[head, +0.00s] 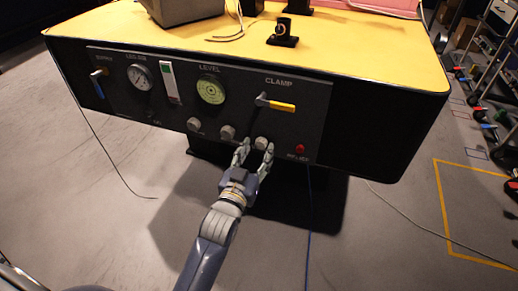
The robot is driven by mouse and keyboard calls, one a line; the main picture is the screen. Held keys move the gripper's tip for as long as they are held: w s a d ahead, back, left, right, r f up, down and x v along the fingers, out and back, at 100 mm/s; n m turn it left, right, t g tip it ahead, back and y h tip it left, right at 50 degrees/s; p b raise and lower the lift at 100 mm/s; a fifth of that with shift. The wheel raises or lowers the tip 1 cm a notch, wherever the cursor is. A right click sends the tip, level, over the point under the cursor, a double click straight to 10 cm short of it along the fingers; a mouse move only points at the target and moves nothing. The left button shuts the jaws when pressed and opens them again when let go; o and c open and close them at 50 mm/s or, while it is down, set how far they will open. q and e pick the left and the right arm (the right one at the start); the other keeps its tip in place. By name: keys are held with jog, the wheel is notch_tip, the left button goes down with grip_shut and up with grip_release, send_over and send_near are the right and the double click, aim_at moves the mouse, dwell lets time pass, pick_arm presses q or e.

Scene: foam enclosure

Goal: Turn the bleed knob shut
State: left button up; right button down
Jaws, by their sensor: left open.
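The dark control panel (206,142) is on the front of a yellow-topped bench. It carries a row of small grey knobs along its lower part: a left knob (194,124), a middle knob (227,131) and a right knob (261,143). No legible label shows which is the bleed knob. My left gripper (254,149) is open in front of the panel's lower edge, fingers pointing up at it. Its right fingertip overlaps the right knob in the picture, and its left fingertip is between the middle and right knobs. I cannot tell whether it touches. My right gripper is not in view.
Above the knobs are a yellow clamp lever (281,106), a green level dial (210,91), a white gauge (139,77) and a blue supply lever (97,86). A red button (300,149) is right of the knobs. Hoses lie on the floor.

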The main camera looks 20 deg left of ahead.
pick_arm(q)
jog(key=shift+w, duration=1.15)
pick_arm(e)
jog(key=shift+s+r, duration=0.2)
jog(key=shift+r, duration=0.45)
pick_arm(q)
jog(key=shift+c, duration=0.2)
jog(key=c, duration=1)
jog(key=shift+d, duration=0.1)
